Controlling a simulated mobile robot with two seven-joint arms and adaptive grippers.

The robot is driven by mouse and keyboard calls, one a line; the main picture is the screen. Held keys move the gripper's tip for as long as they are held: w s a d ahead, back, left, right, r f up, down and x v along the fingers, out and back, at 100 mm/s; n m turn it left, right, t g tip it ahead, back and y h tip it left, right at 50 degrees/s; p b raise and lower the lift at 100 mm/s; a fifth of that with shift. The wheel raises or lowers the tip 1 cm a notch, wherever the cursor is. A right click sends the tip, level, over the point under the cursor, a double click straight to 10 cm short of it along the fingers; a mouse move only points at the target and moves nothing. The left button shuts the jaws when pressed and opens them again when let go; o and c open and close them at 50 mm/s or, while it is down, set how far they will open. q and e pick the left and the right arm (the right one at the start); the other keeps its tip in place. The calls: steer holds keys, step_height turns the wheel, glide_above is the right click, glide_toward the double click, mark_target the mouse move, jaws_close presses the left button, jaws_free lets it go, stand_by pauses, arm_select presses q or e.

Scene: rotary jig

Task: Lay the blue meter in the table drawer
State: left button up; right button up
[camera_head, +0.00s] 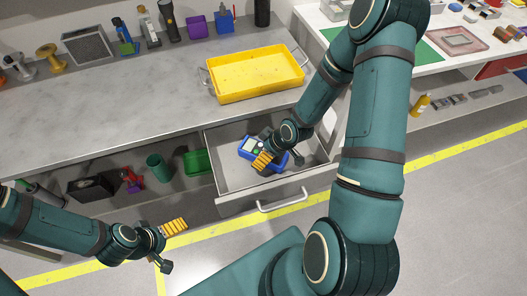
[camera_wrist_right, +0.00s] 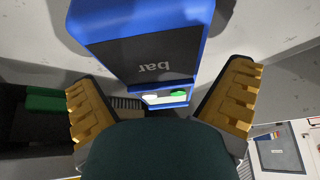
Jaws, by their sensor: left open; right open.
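The blue meter (camera_head: 246,146) appears inside the open table drawer (camera_head: 226,178), partly hidden by my right gripper. Its blue casing and dark display show in the right wrist view (camera_wrist_right: 145,60), ahead of and between the spread fingers. My right gripper (camera_head: 279,162) is over the drawer at the meter, open, with its yellow finger pads apart in the wrist view (camera_wrist_right: 160,105). I cannot tell whether a pad touches the meter. My left gripper (camera_head: 172,246) is open and empty, in front of the table at lower left.
A yellow tray (camera_head: 255,88) sits on the grey tabletop above the drawer. Tools and small containers line the back. A shelf below holds a green bin (camera_head: 198,161), a green cup (camera_head: 156,167) and a red item. The tabletop's middle is clear.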

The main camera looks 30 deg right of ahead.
steer(key=p+v, duration=0.3)
steer(key=v, duration=0.7)
steer(key=shift+s+d+r, duration=0.15)
steer(key=shift+s+r, duration=0.05)
steer(key=shift+r, duration=0.2)
steer(key=shift+p, duration=0.3)
